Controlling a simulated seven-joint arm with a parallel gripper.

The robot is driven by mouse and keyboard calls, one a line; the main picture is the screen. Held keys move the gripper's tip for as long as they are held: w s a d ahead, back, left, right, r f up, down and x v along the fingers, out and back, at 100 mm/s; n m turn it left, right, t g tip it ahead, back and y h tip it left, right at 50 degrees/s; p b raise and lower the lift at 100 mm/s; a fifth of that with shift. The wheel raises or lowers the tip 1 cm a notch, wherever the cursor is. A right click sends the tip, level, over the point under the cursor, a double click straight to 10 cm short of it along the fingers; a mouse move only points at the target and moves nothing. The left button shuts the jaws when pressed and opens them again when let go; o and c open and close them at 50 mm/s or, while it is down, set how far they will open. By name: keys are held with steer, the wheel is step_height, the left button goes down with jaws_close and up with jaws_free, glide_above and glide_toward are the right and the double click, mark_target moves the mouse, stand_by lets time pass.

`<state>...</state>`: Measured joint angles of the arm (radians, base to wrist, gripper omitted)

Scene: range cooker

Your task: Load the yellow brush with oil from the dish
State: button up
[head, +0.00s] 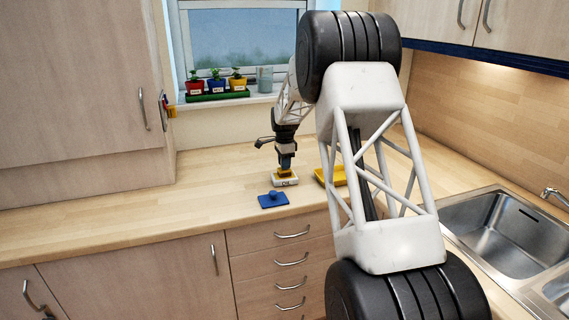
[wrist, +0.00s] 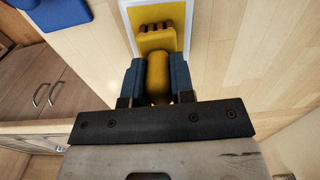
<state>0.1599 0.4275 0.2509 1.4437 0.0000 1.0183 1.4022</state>
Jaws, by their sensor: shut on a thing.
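The yellow brush (wrist: 159,76) is upright in my gripper (wrist: 156,84), its handle between the two blue finger pads in the wrist view. Its yellow head and dark reddish bristles (wrist: 156,27) are over the dish. The white-rimmed dish (wrist: 188,22) has a yellow inside in the wrist view. In the head view my gripper (head: 287,161) points down, with the yellow brush (head: 284,173) directly above or in the small white dish (head: 286,182). I cannot tell whether the bristles touch the oil.
A blue lid-like piece with a knob (head: 273,201) lies on the worktop in front of the dish. A yellow tray (head: 328,177) stands to the right, partly hidden by my arm. Potted plants (head: 216,84) stand on the sill. The worktop to the left is clear.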

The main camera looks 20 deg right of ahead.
steer(key=shift+r, duration=3.5)
steer(key=shift+a, duration=0.1)
steer(key=s+a+n, duration=0.4)
steer(key=a+n, duration=0.3)
steer(key=n, duration=0.2)
steer(key=s+a+r+n, duration=0.1)
steer(key=s+a+n, duration=0.3)
steer(key=a+n, duration=0.4)
steer(key=shift+s+r+n, duration=0.15)
steer(key=shift+r+n, duration=0.1)
steer(key=shift+n, duration=0.15)
